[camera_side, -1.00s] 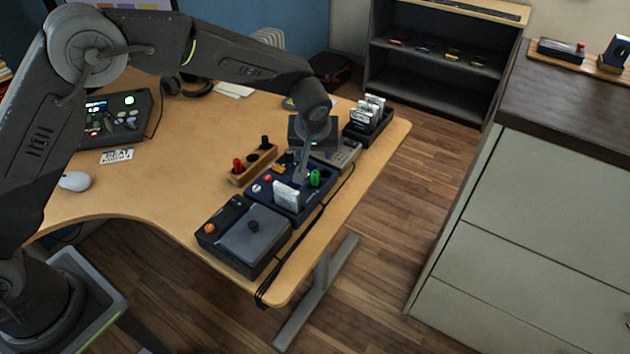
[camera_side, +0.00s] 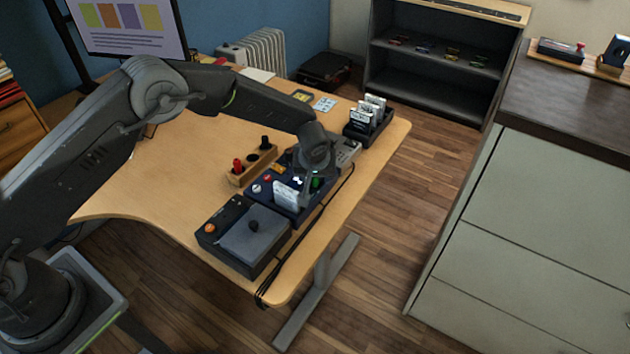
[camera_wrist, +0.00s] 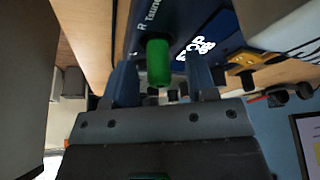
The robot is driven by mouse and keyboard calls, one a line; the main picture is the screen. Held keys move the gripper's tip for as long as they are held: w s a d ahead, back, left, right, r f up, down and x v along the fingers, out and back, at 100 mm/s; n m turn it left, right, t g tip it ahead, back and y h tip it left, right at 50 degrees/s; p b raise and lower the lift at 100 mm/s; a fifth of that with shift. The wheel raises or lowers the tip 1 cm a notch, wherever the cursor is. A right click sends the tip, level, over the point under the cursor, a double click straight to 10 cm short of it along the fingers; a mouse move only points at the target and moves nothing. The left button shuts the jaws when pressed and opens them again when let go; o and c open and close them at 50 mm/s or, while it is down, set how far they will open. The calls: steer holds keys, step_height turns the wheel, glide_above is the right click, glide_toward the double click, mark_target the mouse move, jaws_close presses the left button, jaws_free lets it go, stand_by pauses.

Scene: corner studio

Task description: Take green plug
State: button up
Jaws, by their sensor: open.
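The green plug (camera_side: 316,184) stands in the dark blue device (camera_side: 262,197) near the table's right edge, partly hidden by my gripper in the side view. In the wrist view the green plug (camera_wrist: 158,62) shows as a rounded green cylinder against the blue panel. My gripper (camera_wrist: 161,80) is open, with one finger on each side of the plug and a visible gap to each. In the side view my gripper (camera_side: 306,188) points down over the right part of the device.
A white card (camera_side: 286,196) stands upright in the device, close to my gripper. A wooden holder (camera_side: 236,181) with a red plug (camera_side: 238,165) and a black plug (camera_side: 265,142) sits to the left. A black box (camera_side: 238,252) is in front; a cartridge rack (camera_side: 358,134) stands behind.

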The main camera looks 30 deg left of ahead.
steer(key=shift+c, duration=0.3)
jaws_close()
steer(key=shift+r, duration=0.1)
